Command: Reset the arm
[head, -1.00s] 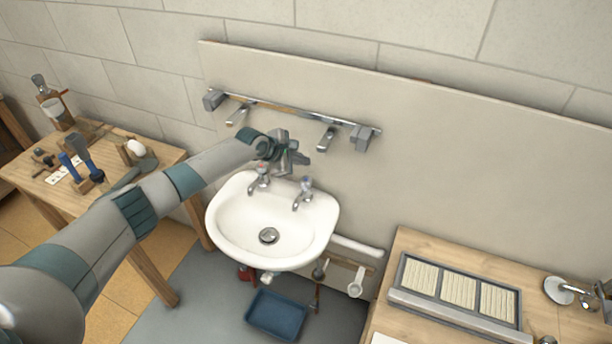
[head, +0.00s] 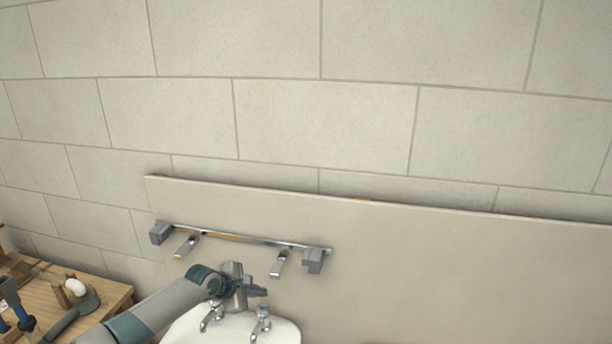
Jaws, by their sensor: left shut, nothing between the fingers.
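My left arm comes in from the lower left. Its gripper (head: 258,291) is shut and empty, in front of the wall panel and above the back of the white sink (head: 285,331). Two chrome taps stand on the sink's back edge, a left tap (head: 211,316) and a right tap (head: 262,322), just below the gripper. I cannot tell whether the gripper touches anything. My right gripper is not in view.
A metal rail (head: 245,238) with grey end blocks and two hanging chrome fittings runs along the pale panel (head: 430,262) behind the gripper. A wooden table (head: 110,291) with tools stands at the lower left. The tiled wall (head: 330,120) above is bare.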

